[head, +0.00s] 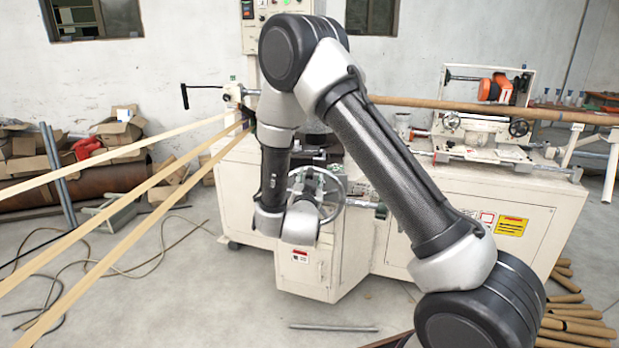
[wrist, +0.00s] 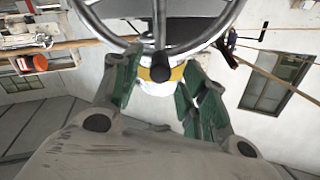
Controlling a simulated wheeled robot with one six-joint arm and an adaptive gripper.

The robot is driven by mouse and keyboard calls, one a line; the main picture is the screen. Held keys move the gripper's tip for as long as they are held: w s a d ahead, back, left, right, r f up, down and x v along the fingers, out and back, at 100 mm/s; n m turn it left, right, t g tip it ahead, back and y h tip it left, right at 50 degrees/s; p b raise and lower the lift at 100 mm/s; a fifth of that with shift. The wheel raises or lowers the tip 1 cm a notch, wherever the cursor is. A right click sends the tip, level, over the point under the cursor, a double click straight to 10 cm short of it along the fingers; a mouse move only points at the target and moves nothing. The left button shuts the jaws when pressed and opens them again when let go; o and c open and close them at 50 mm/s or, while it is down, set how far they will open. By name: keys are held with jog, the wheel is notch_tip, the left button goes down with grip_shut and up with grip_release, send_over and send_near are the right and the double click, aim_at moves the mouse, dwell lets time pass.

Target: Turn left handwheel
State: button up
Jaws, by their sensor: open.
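A large silver handwheel (head: 342,208) is on the front of the winder, partly hidden by my arm in the head view. Its rim and spoke fill the top of the wrist view (wrist: 215,34). A dark round handle end (wrist: 160,73) shows at the rim. My gripper (wrist: 160,88) is open, its green-padded fingers on either side of that handle end, with gaps visible on both sides. In the head view my gripper (head: 310,182) is in front of the wheel. Whether it touches the wheel is unclear.
The winder's white cabinet (head: 480,220) stands behind and to the right. Paper strips (head: 120,205) run in from the left. Small handwheels (head: 518,128) sit at the right. A metal rod (head: 334,328) and cardboard tubes (head: 575,325) lie on the floor.

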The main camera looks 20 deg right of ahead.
jog(key=v, duration=0.8)
jog(key=shift+f, duration=0.1)
